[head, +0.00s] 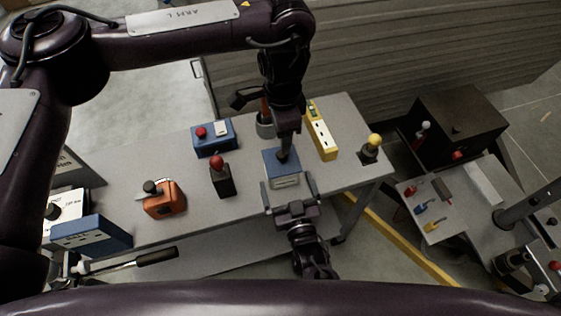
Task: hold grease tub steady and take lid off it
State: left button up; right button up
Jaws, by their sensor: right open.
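What looks like the grease tub (286,182), a box with a blue top and a pale label on its front, stands on the grey table's front part. A blue lid (273,160) appears to sit on it. My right gripper (290,192) is open at the tub's near side, its two fingers spread about as wide as the tub. I cannot tell whether they touch it. My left gripper (284,153) reaches down from above to the middle of the lid. Its arm hides its fingers and any knob there, so its grip is unclear.
On the grey table (130,190) stand a blue box with a red knob (213,140), a dark block with a red ball (221,178), an orange box (163,200), a yellow strip (321,135) and a yellow-knobbed piece (371,149).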

aim_at(282, 167)
pick_arm(q)
jog(key=shift+w+a+f, duration=0.1)
jog(key=shift+w+f, duration=0.15)
jog(key=shift+w, duration=0.1)
pick_arm(e)
jog(key=x, duration=0.6)
jog(key=shift+f, duration=0.15)
pick_arm(q)
jog(key=shift+s+r, duration=0.15)
jog(key=shift+s, duration=0.1)
pick_arm(e)
jog(key=shift+c, duration=0.3)
